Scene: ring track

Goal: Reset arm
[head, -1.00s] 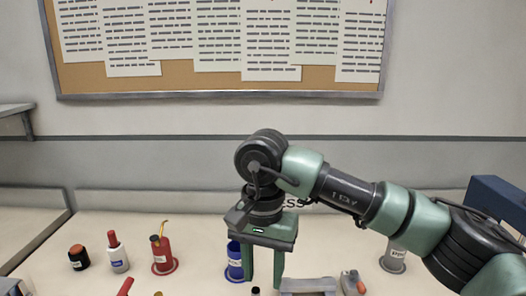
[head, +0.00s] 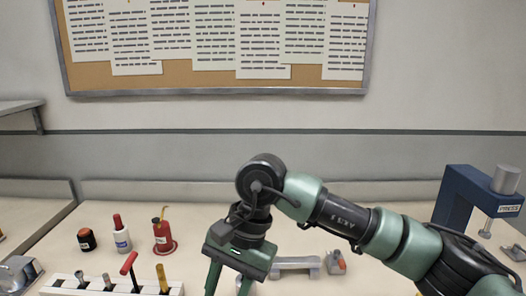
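My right arm comes in from the right, in green and dark grey. Its gripper (head: 230,280) points down over the bench, with its two green fingers apart and nothing visible between them. The lower fingertips reach the bottom edge of the view. The gripper and wrist hide part of the bench behind them. My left gripper is not in view.
A black-and-red jar (head: 87,240), a white bottle (head: 122,238) and a red oil can (head: 162,238) stand at left. A white rack (head: 65,283) holds tools in front. A grey bracket (head: 297,266) lies right of the gripper. A blue press (head: 470,200) stands far right.

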